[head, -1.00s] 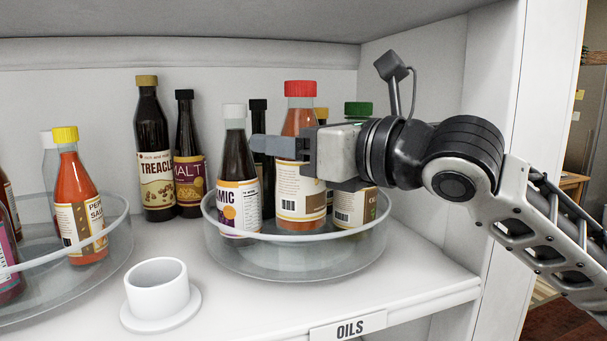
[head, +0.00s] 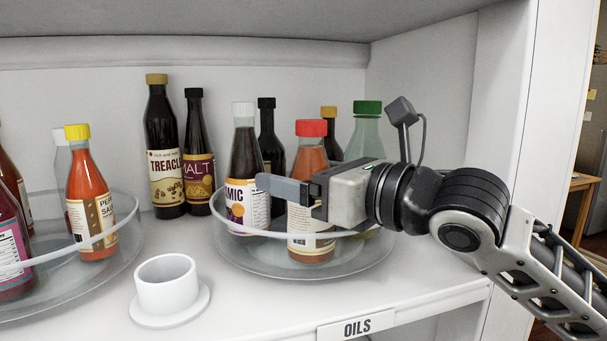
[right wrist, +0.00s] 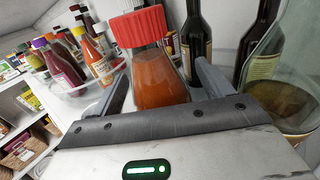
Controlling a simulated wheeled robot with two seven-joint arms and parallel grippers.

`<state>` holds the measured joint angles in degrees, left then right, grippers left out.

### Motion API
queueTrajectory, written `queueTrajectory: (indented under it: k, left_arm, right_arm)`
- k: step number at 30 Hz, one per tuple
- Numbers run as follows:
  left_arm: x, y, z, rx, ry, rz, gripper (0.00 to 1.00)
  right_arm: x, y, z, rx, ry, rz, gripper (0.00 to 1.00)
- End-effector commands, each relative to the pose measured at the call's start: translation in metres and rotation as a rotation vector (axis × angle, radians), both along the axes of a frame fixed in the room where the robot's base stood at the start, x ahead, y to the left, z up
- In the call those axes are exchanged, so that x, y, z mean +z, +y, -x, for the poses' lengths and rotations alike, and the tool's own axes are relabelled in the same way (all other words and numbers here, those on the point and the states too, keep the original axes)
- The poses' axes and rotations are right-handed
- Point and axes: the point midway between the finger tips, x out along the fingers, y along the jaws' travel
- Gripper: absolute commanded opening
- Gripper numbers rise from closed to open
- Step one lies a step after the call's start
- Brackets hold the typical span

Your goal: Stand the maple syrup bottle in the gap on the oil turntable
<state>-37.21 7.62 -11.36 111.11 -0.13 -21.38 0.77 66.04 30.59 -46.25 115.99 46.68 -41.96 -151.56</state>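A red-capped bottle with orange-brown contents (head: 311,246) stands upright at the front of the clear oil turntable (head: 305,272). Its label side toward me shows a barcode, and I cannot read a name on it. My right gripper (head: 264,184) reaches in from the right, with a finger across the front of this bottle. The actual contact is hidden. No bottle shows a readable maple syrup label. My left gripper is out of view.
Dark "AMIC" (head: 247,160), black-capped (head: 268,135) and green-capped (head: 364,140) bottles crowd the oil turntable. Treacle (head: 161,150) and malt (head: 197,150) bottles stand behind left. A white cup (head: 166,290) stands in front. Another turntable (head: 125,238) is at left.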

Motion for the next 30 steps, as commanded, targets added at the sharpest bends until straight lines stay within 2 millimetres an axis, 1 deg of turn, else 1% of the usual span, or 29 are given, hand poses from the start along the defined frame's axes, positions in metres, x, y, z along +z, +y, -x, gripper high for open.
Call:
queueTrajectory:
  k: [5,8,11,14,18,21,25,30]
  left_arm:
    - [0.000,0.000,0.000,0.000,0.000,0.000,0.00]
    - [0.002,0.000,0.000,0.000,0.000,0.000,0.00]
    - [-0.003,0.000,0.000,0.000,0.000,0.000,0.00]
    - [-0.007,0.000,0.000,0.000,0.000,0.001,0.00]
    - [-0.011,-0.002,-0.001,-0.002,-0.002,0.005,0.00]
    - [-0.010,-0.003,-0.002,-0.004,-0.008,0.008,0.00]
    - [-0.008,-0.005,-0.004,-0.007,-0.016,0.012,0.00]
    - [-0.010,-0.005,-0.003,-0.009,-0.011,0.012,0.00]
  right_arm:
    - [0.001,0.000,0.000,0.000,0.000,0.000,0.79]
    - [0.004,0.000,0.000,0.000,-0.001,-0.002,0.79]
    - [0.002,-0.010,0.006,-0.002,-0.002,-0.001,0.79]
    - [0.001,-0.025,0.018,-0.003,-0.005,0.002,0.79]
    - [0.000,-0.051,0.038,-0.006,-0.005,0.004,0.79]
    - [0.000,-0.067,0.050,-0.006,-0.002,0.002,0.79]
    - [0.001,-0.082,0.063,-0.004,-0.001,0.001,0.79]
    - [0.002,-0.093,0.072,-0.002,-0.001,0.001,0.79]
